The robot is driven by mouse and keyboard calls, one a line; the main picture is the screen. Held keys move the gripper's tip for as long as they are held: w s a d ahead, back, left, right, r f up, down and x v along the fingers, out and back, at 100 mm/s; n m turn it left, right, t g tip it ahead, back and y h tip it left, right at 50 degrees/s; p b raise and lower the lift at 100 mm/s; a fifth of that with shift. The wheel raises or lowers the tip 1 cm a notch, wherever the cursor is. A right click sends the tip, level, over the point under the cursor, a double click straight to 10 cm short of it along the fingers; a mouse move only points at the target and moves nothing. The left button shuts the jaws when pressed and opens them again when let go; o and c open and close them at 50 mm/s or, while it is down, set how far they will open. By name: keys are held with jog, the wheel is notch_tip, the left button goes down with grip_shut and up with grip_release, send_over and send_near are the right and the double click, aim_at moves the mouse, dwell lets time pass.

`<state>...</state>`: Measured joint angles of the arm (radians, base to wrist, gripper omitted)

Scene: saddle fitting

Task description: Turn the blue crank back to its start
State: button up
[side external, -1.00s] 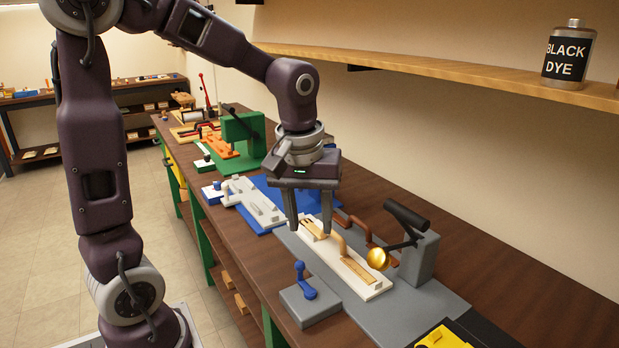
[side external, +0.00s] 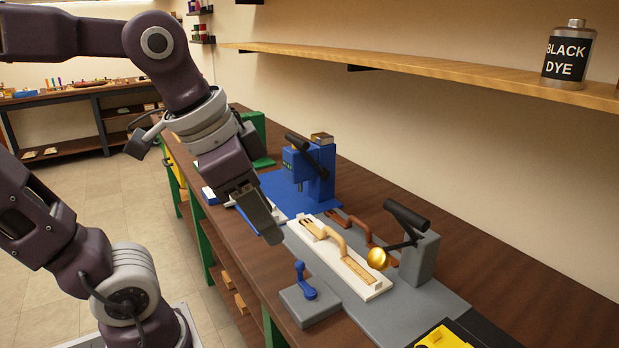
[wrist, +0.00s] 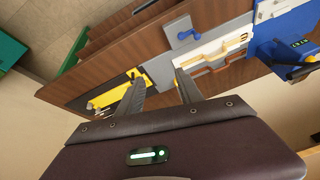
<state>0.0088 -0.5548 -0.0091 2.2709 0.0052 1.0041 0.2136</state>
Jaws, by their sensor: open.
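The blue crank (side external: 303,282) stands on a grey block (side external: 318,304) at the front edge of the bench in the side view. The crank also shows in the wrist view (wrist: 188,34), near the top, beyond my fingertips. My gripper (side external: 272,234) is open and empty. It hangs tilted above the bench's front edge, up and to the left of the crank and apart from it. In the wrist view the two fingers (wrist: 158,85) are spread with nothing between them.
A white tray (side external: 378,289) with a tan strap lies on a grey mat right of the crank. A grey stand (side external: 424,258) with a black handle and gold disc is behind it. A blue press (side external: 318,172) stands farther back. A yellow piece (side external: 441,338) is at the front.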

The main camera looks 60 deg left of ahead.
jog(key=w+r+m+g, duration=0.1)
jog(key=w+r+m, duration=0.2)
jog(key=w, duration=0.4)
jog(key=shift+d+r+m, duration=0.2)
jog(key=shift+d+m, duration=0.1)
jog(key=shift+m, duration=0.2)
jog(key=s+f+n+t, duration=0.1)
jog(key=s+f+n, duration=0.5)
jog(key=s, duration=0.5)
jog(key=shift+a+f+n+t, duration=0.3)
jog(key=shift+a+f+t, duration=0.1)
jog(key=shift+a+f, duration=0.1)
